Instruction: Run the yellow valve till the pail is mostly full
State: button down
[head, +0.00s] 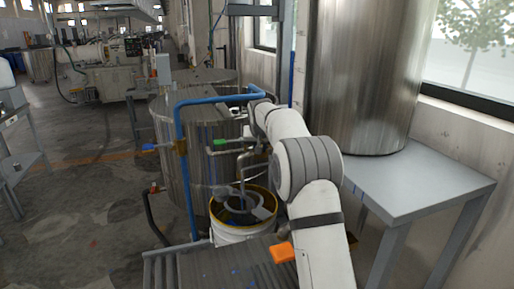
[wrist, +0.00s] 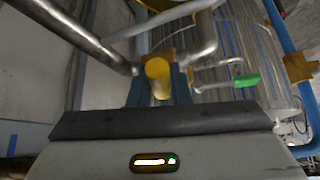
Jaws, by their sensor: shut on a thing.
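The yellow valve's handle (wrist: 158,78) stands between the two blue fingers of my gripper (wrist: 159,88) in the wrist view, and the gripper is shut on it. In the head view my arm hides the yellow handle and the gripper. The pail (head: 228,236) is white with a yellow rim and stands upright in front of the steel tank. A pipe comes down over its open top. The inside looks dark with grey patches, and I cannot tell the liquid level or whether anything flows.
A green handle (head: 221,142) and a blue handle (head: 150,147) sit near the tank (head: 168,150). A blue pipe (head: 181,170) frames the pail's left side. A grey table (head: 425,184) bearing a large steel vessel (head: 368,75) stands right. Open floor lies left.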

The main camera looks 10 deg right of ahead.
jog(key=d+n+y+p, duration=0.1)
jog(key=d+n+y, duration=0.1)
jog(key=n, duration=0.1)
jog(key=shift+d+n+p, duration=0.3)
dwell(0.3)
jog(key=c, duration=1)
grip_release()
jog(key=shift+r, duration=0.15)
